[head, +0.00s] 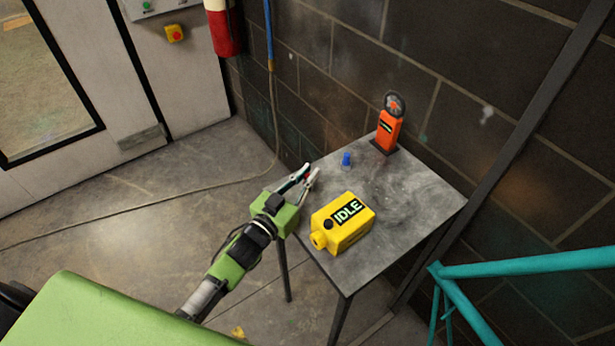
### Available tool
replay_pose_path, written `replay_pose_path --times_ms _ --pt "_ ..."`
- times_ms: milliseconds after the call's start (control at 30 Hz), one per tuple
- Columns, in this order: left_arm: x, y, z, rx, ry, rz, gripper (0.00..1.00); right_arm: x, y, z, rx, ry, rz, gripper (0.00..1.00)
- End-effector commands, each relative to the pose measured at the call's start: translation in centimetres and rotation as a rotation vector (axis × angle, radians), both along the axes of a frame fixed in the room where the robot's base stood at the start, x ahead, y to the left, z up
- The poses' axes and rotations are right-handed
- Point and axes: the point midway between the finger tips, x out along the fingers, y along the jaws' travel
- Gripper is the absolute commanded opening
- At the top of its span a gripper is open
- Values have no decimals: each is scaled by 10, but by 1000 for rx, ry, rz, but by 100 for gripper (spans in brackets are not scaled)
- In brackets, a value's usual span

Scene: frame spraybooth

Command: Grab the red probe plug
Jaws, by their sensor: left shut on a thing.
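My left gripper (308,174) reaches in from the lower left to the table's left edge. Its fingers are closed around a small red piece, the red probe plug (307,175), of which only a little shows between the fingertips. Whether the plug still touches the table is hard to tell. My right gripper is not in view.
The grey table (415,205) also holds a small blue plug (346,159) and an upright orange device (387,131) at the back. A brick wall stands behind. A teal rail (525,263) is at right. A hose (160,192) runs across the floor. The table's right part is clear.

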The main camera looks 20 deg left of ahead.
Motion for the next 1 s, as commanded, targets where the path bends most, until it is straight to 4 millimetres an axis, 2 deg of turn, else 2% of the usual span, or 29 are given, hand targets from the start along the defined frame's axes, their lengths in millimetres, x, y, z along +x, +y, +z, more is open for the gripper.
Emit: replay_pose_path --times_ms 167,300,600,800,1000 --pt "0 0 12 0 -4 -2 0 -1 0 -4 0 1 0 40" --pt "-1 0 31 2 -4 -3 0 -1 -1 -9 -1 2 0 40" --pt "-48 24 91 4 -2 -4 0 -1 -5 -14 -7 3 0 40" --pt "-92 48 108 3 2 -3 0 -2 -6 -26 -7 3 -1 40" --pt "-114 61 122 0 1 -1 0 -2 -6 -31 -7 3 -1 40"
